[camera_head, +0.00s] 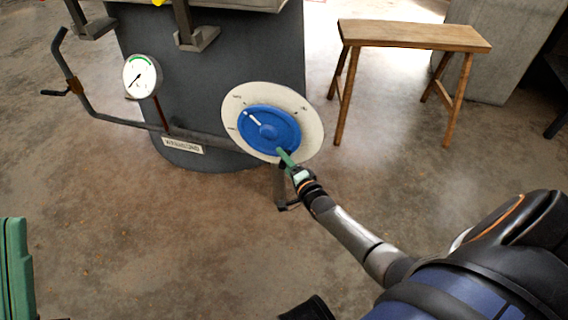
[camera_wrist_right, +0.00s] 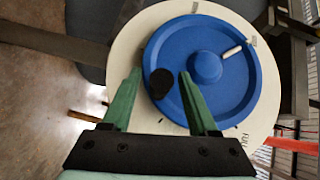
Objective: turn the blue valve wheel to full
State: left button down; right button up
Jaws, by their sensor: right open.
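The blue valve wheel (camera_head: 268,130) sits on a round white dial plate (camera_head: 308,112) in front of the dark grey vessel. A white mark on the wheel points to the upper left in the head view. In the right wrist view the blue wheel (camera_wrist_right: 228,93) has a dark round knob (camera_wrist_right: 161,88) near its rim, and a FULL label shows on the plate's lower right. My right gripper (camera_head: 283,154) is at the wheel's lower rim. In the wrist view its green fingers (camera_wrist_right: 161,74) are open, one on each side of the knob. Contact cannot be told. My left gripper is not identifiable.
A pressure gauge (camera_head: 142,76) and a bent pipe (camera_head: 100,112) stand left of the wheel, beside the grey vessel (camera_head: 200,100). A wooden bench (camera_head: 412,36) stands at the right. A green object (camera_head: 14,270) is cut off at the left edge. The floor between is clear.

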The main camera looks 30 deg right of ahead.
grip_shut()
dwell(0.5)
dwell(1.0)
